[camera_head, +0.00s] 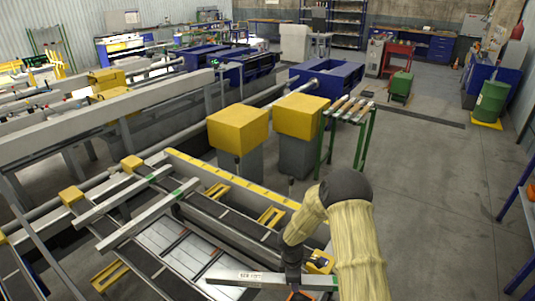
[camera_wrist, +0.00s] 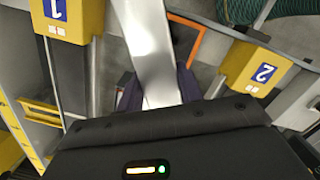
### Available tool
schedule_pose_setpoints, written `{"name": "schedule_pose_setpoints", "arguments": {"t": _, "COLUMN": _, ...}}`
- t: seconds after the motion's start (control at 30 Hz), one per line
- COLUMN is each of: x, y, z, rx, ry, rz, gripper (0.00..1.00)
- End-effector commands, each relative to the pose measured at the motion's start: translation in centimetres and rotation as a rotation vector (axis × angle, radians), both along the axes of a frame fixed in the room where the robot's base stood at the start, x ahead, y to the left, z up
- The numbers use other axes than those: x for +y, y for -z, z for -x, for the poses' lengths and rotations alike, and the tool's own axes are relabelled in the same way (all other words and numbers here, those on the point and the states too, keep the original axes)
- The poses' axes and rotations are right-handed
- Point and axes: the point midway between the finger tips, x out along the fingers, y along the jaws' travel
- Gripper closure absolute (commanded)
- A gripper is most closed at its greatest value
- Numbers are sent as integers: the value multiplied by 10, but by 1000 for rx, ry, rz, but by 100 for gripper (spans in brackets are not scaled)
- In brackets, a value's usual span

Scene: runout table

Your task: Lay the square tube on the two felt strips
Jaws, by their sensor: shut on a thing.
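The square tube (camera_head: 240,277) is a long silver bar with a small printed label, at the bottom of the head view. My gripper (camera_head: 293,284) is shut on it, with tube sticking out on both sides. In the wrist view the tube (camera_wrist: 148,48) runs up between the two dark fingers (camera_wrist: 158,92). Long dark strips, which look like the felt strips, run along the runout table: one on the right (camera_head: 208,222) and one on the left (camera_head: 128,252).
Two similar bars (camera_head: 125,193) (camera_head: 150,214) lie across the dark strips farther up the table. A yellow-topped rail (camera_head: 235,190) borders the table's right side. Yellow blocks (camera_head: 238,127) (camera_head: 299,115) and a green stand (camera_head: 345,122) are beyond. Open floor is at right.

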Motion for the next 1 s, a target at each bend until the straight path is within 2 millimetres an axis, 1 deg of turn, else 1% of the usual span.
{"name": "schedule_pose_setpoints", "arguments": {"t": 0.1, "x": -10, "y": 1, "z": 5, "rx": -1, "ry": 204, "rz": -1, "gripper": 100}}
{"name": "schedule_pose_setpoints", "arguments": {"t": 0.7, "x": -52, "y": 6, "z": 35, "rx": -2, "ry": 1237, "rz": -1, "gripper": 100}}
{"name": "schedule_pose_setpoints", "arguments": {"t": 0.83, "x": -58, "y": 7, "z": 40, "rx": -2, "ry": 1404, "rz": -1, "gripper": 100}}
{"name": "schedule_pose_setpoints", "arguments": {"t": 1.0, "x": -61, "y": 7, "z": 43, "rx": -3, "ry": 1502, "rz": -1, "gripper": 100}}
